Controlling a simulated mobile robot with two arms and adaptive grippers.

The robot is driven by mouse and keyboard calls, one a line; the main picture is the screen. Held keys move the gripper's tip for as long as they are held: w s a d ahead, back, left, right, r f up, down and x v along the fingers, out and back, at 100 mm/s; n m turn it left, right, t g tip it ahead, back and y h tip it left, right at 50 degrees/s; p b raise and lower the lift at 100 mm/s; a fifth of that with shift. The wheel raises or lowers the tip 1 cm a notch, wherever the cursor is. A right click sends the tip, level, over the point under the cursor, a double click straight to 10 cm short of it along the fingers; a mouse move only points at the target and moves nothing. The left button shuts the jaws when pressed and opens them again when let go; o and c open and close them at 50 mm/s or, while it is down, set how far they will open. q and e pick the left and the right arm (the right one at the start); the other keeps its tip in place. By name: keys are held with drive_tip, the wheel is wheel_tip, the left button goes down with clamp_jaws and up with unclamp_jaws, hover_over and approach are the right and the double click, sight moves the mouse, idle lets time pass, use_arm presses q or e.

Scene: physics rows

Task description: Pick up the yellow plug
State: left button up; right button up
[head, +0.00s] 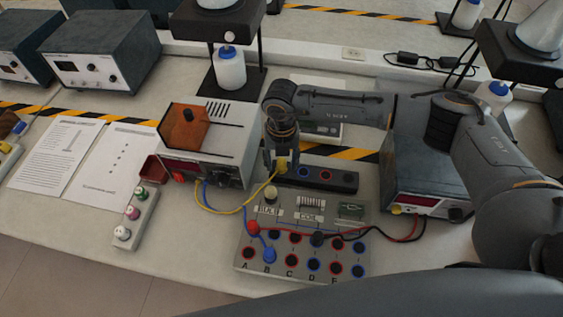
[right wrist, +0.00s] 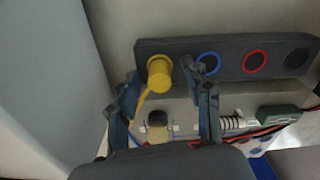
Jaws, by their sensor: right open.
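The yellow plug (head: 282,163) stands at the left end of a dark socket strip (head: 325,180), and its yellow cable (head: 228,211) curves left to a grey power supply. In the right wrist view the yellow plug (right wrist: 159,72) shows round, with its cable leaving below. My right gripper (head: 277,158) reaches down from above at the plug and partly hides it. In the right wrist view my open right gripper (right wrist: 165,90) has one finger on each side of the plug, with gaps visible. My left gripper is not in view.
A grey board (head: 245,262) with red and blue sockets, wires and small parts lies in front of the strip. The power supply (head: 228,140) stands left of my gripper, and another dark instrument (head: 400,180) stands right. Printed sheets (head: 110,160) lie at left.

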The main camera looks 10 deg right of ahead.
clamp_jaws()
drive_tip(key=shift+r, duration=0.1)
drive_tip(key=shift+w+r+b, duration=0.1)
drive_tip(key=shift+r+b, duration=0.4)
drive_tip(key=shift+r, duration=0.1)
drive_tip(key=s+a+r+b, duration=0.2)
drive_tip(key=s+r, duration=0.4)
drive_tip(key=s+a+r+b, duration=0.2)
drive_tip(key=s+a+r, duration=0.1)
drive_tip(key=s+r, duration=0.2)
drive_tip(key=shift+s+a+r+b, duration=0.35)
drive_tip(key=shift+s+b, duration=0.05)
drive_tip(key=shift+s, duration=0.6)
